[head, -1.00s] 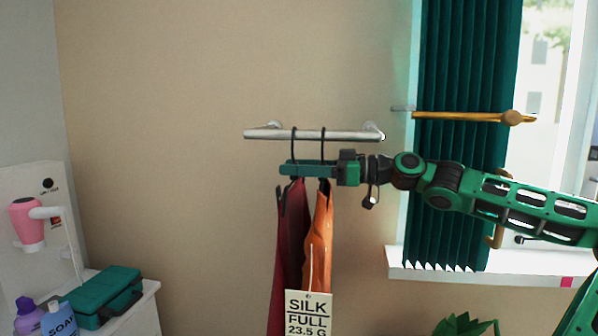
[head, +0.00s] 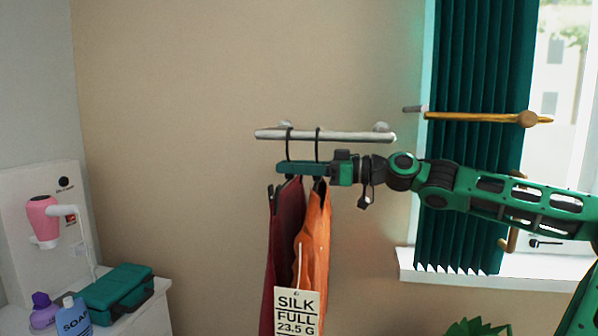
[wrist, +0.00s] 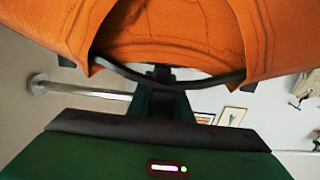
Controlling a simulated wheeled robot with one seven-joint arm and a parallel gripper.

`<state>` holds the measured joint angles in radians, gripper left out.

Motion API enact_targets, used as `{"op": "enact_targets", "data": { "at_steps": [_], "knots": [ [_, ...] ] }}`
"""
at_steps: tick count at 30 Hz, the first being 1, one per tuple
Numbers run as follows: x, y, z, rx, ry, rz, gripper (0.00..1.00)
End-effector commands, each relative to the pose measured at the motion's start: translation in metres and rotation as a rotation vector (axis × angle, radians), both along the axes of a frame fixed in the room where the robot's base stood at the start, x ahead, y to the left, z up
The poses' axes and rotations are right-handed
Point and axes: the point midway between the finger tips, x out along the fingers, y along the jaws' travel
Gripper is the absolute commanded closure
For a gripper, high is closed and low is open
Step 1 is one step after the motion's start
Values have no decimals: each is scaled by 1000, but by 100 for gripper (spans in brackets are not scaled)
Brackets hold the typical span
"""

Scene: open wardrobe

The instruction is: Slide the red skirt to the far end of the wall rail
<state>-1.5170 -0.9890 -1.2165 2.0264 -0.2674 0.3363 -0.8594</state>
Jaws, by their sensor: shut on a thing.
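The dark red skirt (head: 285,230) hangs by a black hook from the silver wall rail (head: 345,135), near the rail's left end. An orange garment (head: 316,235) hangs just right of it on its own hook and partly covers it. My gripper (head: 288,167) reaches in from the right, below the rail, its green fingers passing the orange garment's hook to the skirt's hook. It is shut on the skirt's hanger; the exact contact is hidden. In the wrist view the orange garment (wrist: 180,40) fills the top and hides the skirt.
A white tag (head: 297,310) hangs in front of the garments. A yellow rod (head: 480,118) and dark green curtain (head: 470,200) stand by the window at right. A green case (head: 115,290) and bottles sit at lower left. Wall left of the rail is bare.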

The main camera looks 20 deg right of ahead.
Motion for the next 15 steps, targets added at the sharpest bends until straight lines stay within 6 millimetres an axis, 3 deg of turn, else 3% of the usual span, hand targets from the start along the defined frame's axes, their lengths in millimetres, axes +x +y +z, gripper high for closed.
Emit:
{"op": "enact_targets", "data": {
  "at_steps": [12,13,15],
  "knots": [
    [17,24,0,-1,1,2,100],
    [17,24,0,-1,1,1,77],
    [16,23,0,-1,1,1,60]
  ]
}}
